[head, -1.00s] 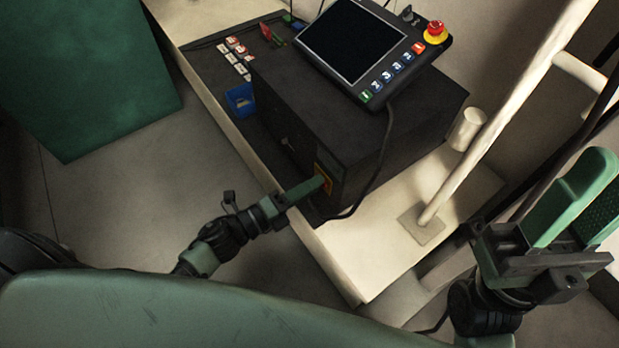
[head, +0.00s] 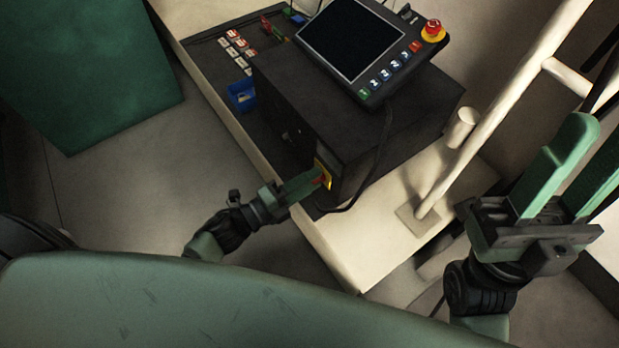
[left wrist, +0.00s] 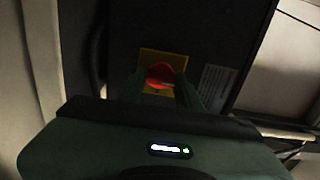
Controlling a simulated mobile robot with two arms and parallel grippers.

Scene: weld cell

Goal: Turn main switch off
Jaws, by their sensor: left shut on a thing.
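The main switch is a red knob on a yellow plate (head: 326,173) on the end face of the black control box (head: 345,115). In the left wrist view the red knob (left wrist: 160,75) sits between my two green fingers, with the yellow plate (left wrist: 176,60) behind it. My left gripper (head: 318,180) is shut on the red knob; the fingers hide part of it in the head view. My right gripper (head: 565,165) is open and empty at the right, away from the box.
A teach pendant (head: 352,40) with a red emergency button (head: 433,28) lies on the box. A blue bin (head: 242,95) and several labelled blocks (head: 236,50) are on the bench (head: 345,245). A pale post (head: 480,130) stands between the box and my right gripper.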

